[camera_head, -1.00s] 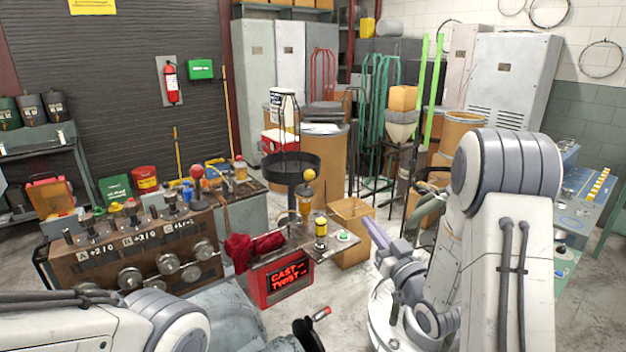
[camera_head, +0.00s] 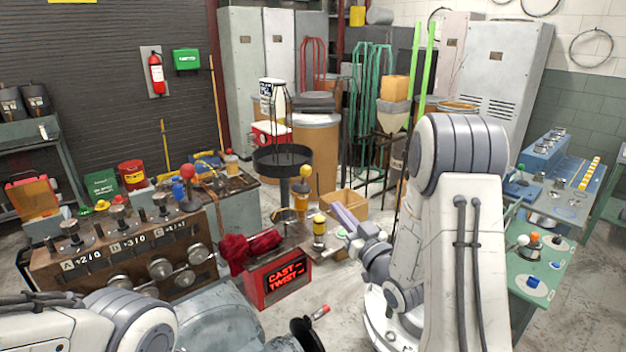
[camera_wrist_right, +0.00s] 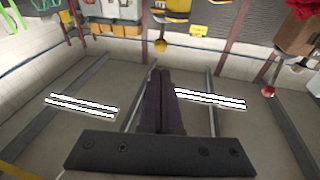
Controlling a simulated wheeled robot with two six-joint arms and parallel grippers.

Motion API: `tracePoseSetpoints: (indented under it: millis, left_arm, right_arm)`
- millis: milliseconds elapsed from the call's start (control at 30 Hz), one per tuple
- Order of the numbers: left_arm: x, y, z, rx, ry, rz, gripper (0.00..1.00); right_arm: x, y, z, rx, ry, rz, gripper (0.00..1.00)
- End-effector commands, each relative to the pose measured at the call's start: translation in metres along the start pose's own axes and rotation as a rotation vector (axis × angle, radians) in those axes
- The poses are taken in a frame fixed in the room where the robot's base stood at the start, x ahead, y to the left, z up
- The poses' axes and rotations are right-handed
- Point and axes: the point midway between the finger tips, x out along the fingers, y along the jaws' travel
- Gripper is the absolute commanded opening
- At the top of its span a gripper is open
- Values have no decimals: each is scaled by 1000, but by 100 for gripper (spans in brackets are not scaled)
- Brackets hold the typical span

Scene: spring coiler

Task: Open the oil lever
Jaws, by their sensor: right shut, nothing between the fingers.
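No label marks the oil lever, and I cannot tell which handle it is. A yellow-ball lever (camera_head: 305,172) stands upright by the black round tray, and a red-ball lever (camera_head: 187,171) stands on the brown machine block. A white-ball lever (camera_head: 523,240) is on the green bench at right. My right gripper (camera_head: 346,217) is shut and empty, near the yellow-topped post (camera_head: 319,230) and apart from the levers. Its closed dark fingers (camera_wrist_right: 160,85) show in the right wrist view, with a yellow ball (camera_wrist_right: 161,46) beyond. My left arm shows at lower left; its gripper is out of view.
The red CAST TWIST display (camera_head: 285,277) and red cloth (camera_head: 240,250) are front centre. The black round tray (camera_head: 284,158) stands behind. An open cardboard box (camera_head: 345,203) is behind my right gripper. A red-tipped handle (camera_head: 320,312) sticks up in front.

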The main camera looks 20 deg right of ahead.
Motion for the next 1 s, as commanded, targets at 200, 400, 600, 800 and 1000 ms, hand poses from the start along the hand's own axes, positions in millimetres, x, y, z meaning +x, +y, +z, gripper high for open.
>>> tracePoseSetpoints:
  millis: [200, 400, 600, 800, 1000]
  left_arm:
    - [-25, 2, -1, -1, 0, 0, 99]
    - [-45, 3, -2, -2, 0, 0, 99]
    - [-61, 4, -3, -3, 0, 0, 99]
    - [-66, 5, -4, -3, 0, 0, 99]
    - [-65, 5, -4, -3, 0, 0, 99]
  right_arm:
    - [44, -2, -6, 0, 2, -5, 0]
    - [87, -2, -5, 1, 1, -4, 0]
    - [117, -2, -4, 1, 0, -3, 0]
    - [129, -2, -1, 1, 0, -2, 0]
    - [129, -2, 0, 1, 0, -1, 0]
